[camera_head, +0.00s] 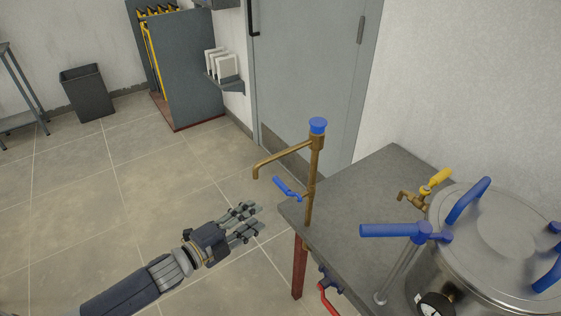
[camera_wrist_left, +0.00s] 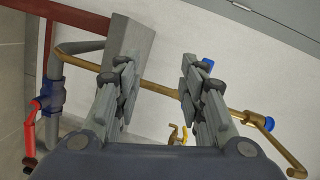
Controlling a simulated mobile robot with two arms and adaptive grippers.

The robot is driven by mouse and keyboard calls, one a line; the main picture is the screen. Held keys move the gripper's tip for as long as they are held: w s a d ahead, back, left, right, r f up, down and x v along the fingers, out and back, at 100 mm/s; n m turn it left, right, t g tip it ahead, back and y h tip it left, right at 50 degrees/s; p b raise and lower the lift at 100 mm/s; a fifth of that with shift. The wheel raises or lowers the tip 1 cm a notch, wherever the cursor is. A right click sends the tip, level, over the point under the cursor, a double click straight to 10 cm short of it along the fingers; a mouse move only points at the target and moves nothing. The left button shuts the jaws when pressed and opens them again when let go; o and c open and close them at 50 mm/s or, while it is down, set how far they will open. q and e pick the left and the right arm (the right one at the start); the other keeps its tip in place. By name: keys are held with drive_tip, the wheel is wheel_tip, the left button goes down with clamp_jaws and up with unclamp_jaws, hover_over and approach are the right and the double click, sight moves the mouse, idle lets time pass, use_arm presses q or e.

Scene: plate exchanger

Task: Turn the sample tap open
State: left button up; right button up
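A brass standpipe (camera_head: 313,165) rises at the table's left corner, with a blue knob (camera_head: 318,125) on top, a long spout (camera_head: 280,160) and a small blue lever (camera_head: 287,188). A smaller brass tap with a yellow lever (camera_head: 435,181) sits beside the steel vessel. I cannot tell which is the sample tap. My left gripper (camera_head: 252,217) is open and empty, left of the standpipe. In the left wrist view the brass pipe (camera_wrist_left: 155,88) shows beyond and between the fingers, with the blue lever (camera_wrist_left: 207,66) behind the right finger. My right gripper is not in view.
The grey table (camera_head: 352,185) has a red leg (camera_head: 299,268). A steel vessel (camera_head: 490,255) with blue handles stands on it at right. A red lever valve (camera_head: 328,296) is below the table edge.

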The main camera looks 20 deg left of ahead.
sight(278, 185)
use_arm(q)
wheel_tip(278, 185, up, 6)
drive_tip(key=a+r+m+h+p, duration=0.1)
drive_tip(key=m+h+p, duration=0.2)
drive_tip(key=m, duration=0.2)
drive_tip(key=shift+g, duration=0.3)
drive_tip(key=p+x, duration=0.1)
drive_tip(key=x, duration=0.9)
drive_tip(key=shift+w+d+f, duration=0.1)
drive_tip(key=shift+d+f, duration=0.1)
drive_tip(key=shift+d, duration=0.1)
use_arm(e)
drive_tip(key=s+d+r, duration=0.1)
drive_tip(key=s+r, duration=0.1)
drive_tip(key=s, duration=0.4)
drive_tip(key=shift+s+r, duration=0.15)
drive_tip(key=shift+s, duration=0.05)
use_arm(q)
drive_tip(key=shift+c, duration=0.4)
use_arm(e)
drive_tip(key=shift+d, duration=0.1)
use_arm(q)
clamp_jaws()
